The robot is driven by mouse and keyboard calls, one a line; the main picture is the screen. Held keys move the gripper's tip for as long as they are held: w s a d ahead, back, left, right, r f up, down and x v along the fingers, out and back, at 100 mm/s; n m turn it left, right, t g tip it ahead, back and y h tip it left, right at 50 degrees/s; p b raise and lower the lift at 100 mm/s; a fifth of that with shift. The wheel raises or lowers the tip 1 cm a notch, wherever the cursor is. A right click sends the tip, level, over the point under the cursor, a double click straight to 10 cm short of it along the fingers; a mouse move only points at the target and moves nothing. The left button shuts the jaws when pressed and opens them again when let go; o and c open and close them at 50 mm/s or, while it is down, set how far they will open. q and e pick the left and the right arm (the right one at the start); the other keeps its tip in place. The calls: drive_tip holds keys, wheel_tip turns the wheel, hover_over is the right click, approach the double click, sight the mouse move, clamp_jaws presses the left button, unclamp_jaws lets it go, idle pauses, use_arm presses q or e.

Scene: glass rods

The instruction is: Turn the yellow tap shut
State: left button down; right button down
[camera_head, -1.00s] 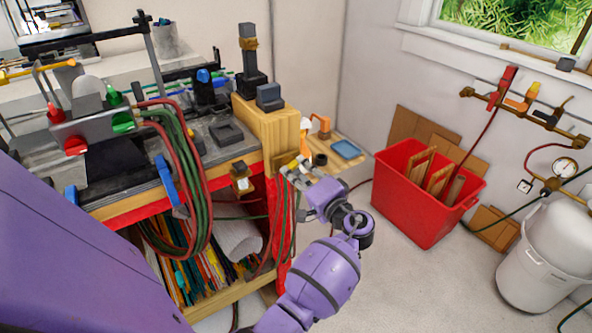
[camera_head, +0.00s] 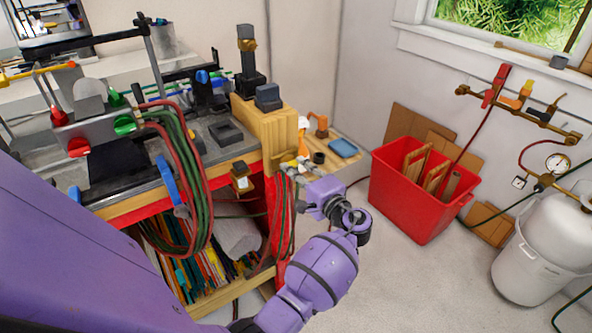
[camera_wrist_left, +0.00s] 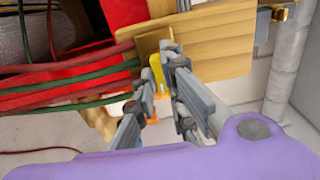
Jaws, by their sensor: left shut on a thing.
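A small yellow piece (camera_wrist_left: 157,72), which looks like the lever of the yellow tap, sits in front of a tan wooden block in the left wrist view. My left gripper (camera_wrist_left: 156,86) is shut on it, one finger on each side. An orange bit shows just below it. In the head view my left gripper (camera_head: 292,167) is at the right end of the workbench, small and partly blended with things behind it. How far the tap is turned cannot be told. My right gripper is not in view.
Red and green hoses (camera_wrist_left: 70,80) hang close beside the left gripper. A small shelf with a blue tray (camera_head: 343,148) is behind it. A red bin (camera_head: 413,205) stands right. Wall pipes carry red, orange-yellow (camera_head: 524,90) and black levers. The floor between is clear.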

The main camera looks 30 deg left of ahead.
use_arm(q)
drive_tip(key=c, duration=1.8)
unclamp_jaws()
drive_tip(key=v, duration=1.2)
